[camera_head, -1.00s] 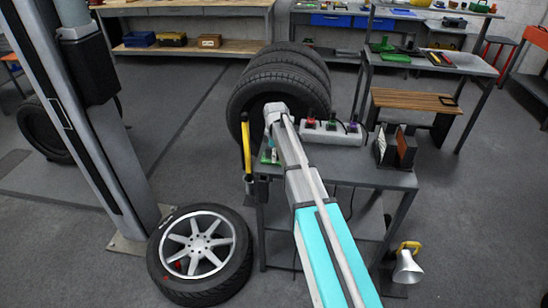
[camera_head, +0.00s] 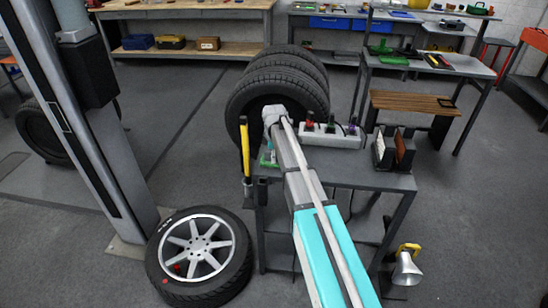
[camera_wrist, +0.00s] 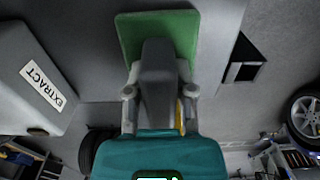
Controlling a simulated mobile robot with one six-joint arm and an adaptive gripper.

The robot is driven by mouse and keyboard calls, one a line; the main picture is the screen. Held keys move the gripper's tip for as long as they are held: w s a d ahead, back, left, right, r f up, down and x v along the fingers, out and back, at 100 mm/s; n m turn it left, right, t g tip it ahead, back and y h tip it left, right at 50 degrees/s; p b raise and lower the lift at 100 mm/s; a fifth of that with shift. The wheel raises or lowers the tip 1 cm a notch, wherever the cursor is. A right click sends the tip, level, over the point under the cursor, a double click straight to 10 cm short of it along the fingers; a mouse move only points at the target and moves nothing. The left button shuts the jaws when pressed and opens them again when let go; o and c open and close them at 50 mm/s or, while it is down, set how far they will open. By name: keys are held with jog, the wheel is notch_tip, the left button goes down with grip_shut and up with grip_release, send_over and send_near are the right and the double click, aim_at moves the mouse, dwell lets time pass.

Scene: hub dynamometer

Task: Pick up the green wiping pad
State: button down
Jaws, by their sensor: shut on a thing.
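The green wiping pad (camera_wrist: 130,35) is a flat green slab with a dark grey block-shaped grip (camera_wrist: 158,75), seen at the top middle of the wrist view. My gripper (camera_wrist: 159,92) is shut on that grey grip, with one finger on each side of it. In the head view a small piece of green, likely the pad (camera_head: 268,159), shows at the left end of the grey work table (camera_head: 360,174). My arm hides most of that spot. I cannot tell whether the pad touches the table.
A grey power strip (camera_head: 335,138) and upright dark panels (camera_head: 402,148) stand on the table. Tyres (camera_head: 265,95) are behind it. A yellow-handled tool (camera_head: 245,145) hangs at its left edge. A wheel (camera_head: 198,255) lies on the floor. A box marked EXTRACT (camera_wrist: 35,75) is left in the wrist view.

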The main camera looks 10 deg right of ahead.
jog(key=shift+r+p, duration=1.2)
jog(key=shift+r, duration=0.1)
jog(key=s+r+p, duration=1)
jog(key=s, duration=0.4)
jog(key=c, duration=1.1)
grip_release()
grip_shut()
